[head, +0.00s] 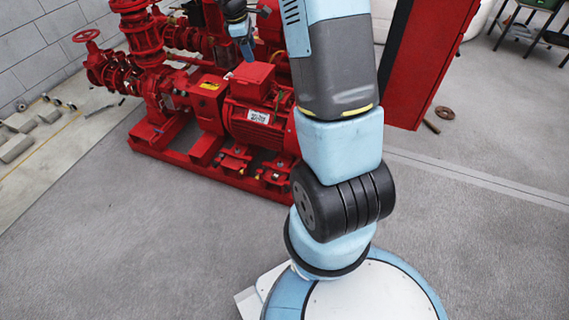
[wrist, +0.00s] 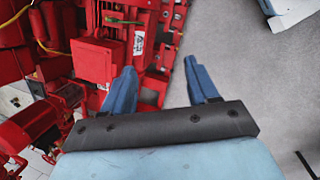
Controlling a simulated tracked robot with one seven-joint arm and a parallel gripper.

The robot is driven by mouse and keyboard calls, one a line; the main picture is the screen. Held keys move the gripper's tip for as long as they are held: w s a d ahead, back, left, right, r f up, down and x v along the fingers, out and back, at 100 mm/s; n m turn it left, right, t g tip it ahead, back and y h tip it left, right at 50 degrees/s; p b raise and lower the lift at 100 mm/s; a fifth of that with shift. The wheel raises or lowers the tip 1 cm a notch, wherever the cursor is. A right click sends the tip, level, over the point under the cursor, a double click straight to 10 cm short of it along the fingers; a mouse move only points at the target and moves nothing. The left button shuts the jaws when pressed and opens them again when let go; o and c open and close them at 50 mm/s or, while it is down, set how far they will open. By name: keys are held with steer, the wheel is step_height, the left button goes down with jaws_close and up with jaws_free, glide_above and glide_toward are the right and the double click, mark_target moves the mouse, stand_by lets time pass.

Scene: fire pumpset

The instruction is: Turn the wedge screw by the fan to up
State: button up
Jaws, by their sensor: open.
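The red pumpset motor (head: 258,122) stands on a red base frame (head: 178,160) at the upper left in the head view. Its terminal box (wrist: 95,62) and white nameplate (wrist: 138,43) show in the wrist view. Small fixings sit along the base beside the motor, but I cannot tell which one is the wedge screw by the fan or how it is turned. My gripper (wrist: 161,68) is open and empty, its two blue fingers apart above the motor side and base edge. In the head view my gripper (head: 245,40) is small and partly hidden near the motor's far end.
A tall red cabinet (head: 425,60) stands right of my arm. Red pipework with a handwheel (head: 86,36) rises at the left, near a block wall (head: 40,50). A brown ring (head: 445,112) lies on the floor. The grey floor (head: 110,240) in front of the pumpset is clear.

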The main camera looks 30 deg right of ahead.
steer(key=w+d+f+n+g, duration=0.1)
steer(key=w+d+f+n, duration=0.15)
steer(key=f, duration=0.55)
steer(key=w+d+f+n, duration=0.1)
steer(key=w+f, duration=0.2)
steer(key=f, duration=0.5)
steer(key=n+g, duration=0.3)
steer(key=n, duration=0.7)
glide_toward(285, 189)
steer(key=x, duration=0.9)
steer(key=shift+s+d+f, duration=0.1)
steer(key=shift+s+f, duration=0.1)
steer(key=shift+f, duration=0.05)
steer(key=c, duration=1)
steer(key=shift+c, duration=0.2)
